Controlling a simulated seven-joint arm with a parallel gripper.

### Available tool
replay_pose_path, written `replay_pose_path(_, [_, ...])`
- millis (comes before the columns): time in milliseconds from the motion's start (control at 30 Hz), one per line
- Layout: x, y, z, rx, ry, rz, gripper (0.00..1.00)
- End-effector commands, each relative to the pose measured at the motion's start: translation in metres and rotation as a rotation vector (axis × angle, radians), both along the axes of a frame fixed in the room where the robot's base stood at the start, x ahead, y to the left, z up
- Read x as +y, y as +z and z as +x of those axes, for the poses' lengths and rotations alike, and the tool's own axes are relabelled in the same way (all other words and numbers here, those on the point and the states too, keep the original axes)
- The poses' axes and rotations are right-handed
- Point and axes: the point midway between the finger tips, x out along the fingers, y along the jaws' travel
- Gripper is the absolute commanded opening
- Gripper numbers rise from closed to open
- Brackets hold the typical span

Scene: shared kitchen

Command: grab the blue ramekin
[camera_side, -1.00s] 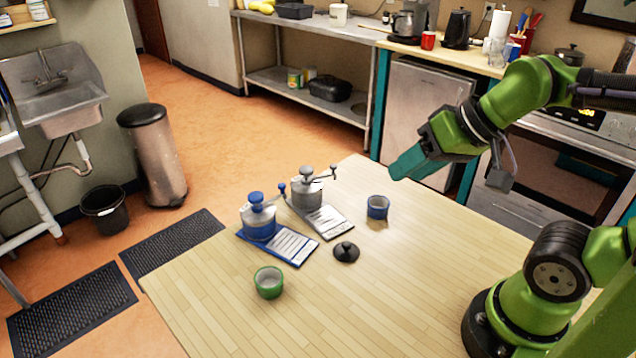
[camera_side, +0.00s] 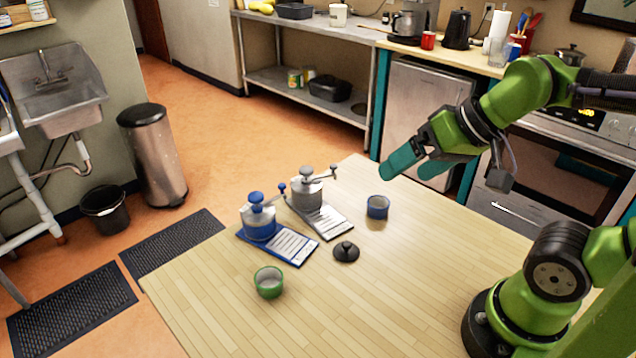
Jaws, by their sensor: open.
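The blue ramekin (camera_side: 377,207) stands upright on the wooden table (camera_side: 420,270), right of the two grinders. My gripper (camera_side: 402,174) has teal fingers and is open and empty. It is above the table, up and to the right of the ramekin in the picture, and does not touch it. Nothing hides the ramekin.
A blue grinder (camera_side: 259,222) and a grey grinder (camera_side: 307,190) stand on printed cards left of the ramekin. A black lid (camera_side: 346,251) lies in front of it. A green ramekin (camera_side: 269,282) is near the front left.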

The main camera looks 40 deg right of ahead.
Motion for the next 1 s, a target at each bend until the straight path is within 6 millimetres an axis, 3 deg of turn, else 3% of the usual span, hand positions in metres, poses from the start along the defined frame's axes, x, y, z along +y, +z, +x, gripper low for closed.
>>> replay_pose_path(267, [0.001,-0.007,0.002,0.034,0.005,0.007,0.89])
replay_pose_path(367, [-0.006,-0.017,0.012,0.095,-0.019,0.035,0.89])
replay_pose_path(433, [-0.016,-0.025,0.024,0.163,-0.123,0.103,0.89])
replay_pose_path(700, [-0.065,-0.056,0.062,0.399,-0.881,0.452,0.89])
replay_pose_path(1000, [-0.120,-0.081,0.086,0.444,-1.797,0.785,0.89])
